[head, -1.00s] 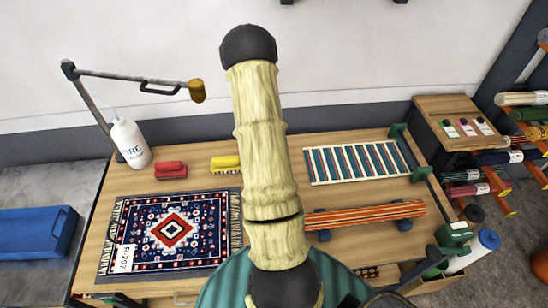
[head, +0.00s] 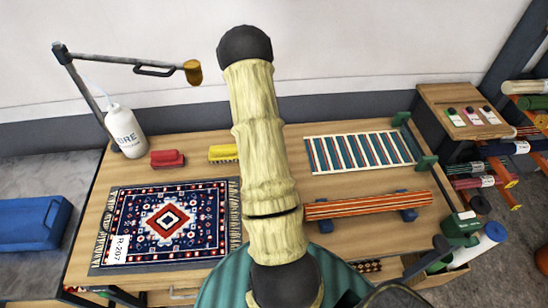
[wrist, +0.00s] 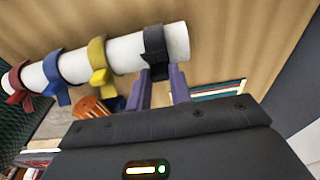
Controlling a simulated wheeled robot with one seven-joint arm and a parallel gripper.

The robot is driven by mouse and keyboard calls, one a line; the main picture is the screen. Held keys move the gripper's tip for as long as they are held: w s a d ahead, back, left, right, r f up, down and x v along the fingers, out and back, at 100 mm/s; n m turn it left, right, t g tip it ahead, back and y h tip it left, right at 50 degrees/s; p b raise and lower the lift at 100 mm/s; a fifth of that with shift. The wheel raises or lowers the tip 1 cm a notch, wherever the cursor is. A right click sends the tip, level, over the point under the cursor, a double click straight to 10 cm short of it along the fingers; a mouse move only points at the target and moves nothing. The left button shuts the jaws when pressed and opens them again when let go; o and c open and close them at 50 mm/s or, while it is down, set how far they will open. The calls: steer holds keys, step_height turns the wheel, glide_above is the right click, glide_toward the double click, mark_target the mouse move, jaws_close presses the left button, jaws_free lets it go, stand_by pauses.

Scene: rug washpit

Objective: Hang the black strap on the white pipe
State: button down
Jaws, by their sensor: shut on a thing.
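The white pipe (wrist: 128,52) runs across the upper left of the wrist view, with its free end at the right. The black strap (wrist: 154,42) looks looped around the pipe close to that end, its lower part hanging down. My gripper (wrist: 160,82) is just below the pipe, its two purple fingers shut on the lower part of the black strap. Whether the strap's weight rests on the pipe I cannot tell. The pipe, strap and gripper do not show in the head view.
Yellow (wrist: 98,60), blue (wrist: 55,77) and red (wrist: 16,82) straps hang on the pipe left of the black one. The head view shows a wooden table (head: 290,150) with a patterned rug (head: 165,225), a lamp arm (head: 125,63) and a white bottle (head: 126,131).

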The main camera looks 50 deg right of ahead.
steer(key=shift+f+b, duration=0.3)
steer(key=shift+f, duration=0.35)
steer(key=c, duration=1.6)
jaws_free()
steer(key=shift+w, duration=0.1)
steer(key=shift+c, duration=0.2)
steer(key=o, duration=0.5)
steer(key=shift+s, duration=0.2)
steer(key=shift+c, duration=0.2)
steer(key=shift+w, duration=0.15)
step_height(320, 180, up, 17)
steer(key=w+a+b, duration=0.1)
steer(key=a+b, duration=0.1)
steer(key=b, duration=0.1)
steer(key=shift+w+r+b, duration=0.15)
steer(key=shift+w+b, duration=0.05)
steer(key=shift+b, duration=0.1)
steer(key=shift+w, duration=0.1)
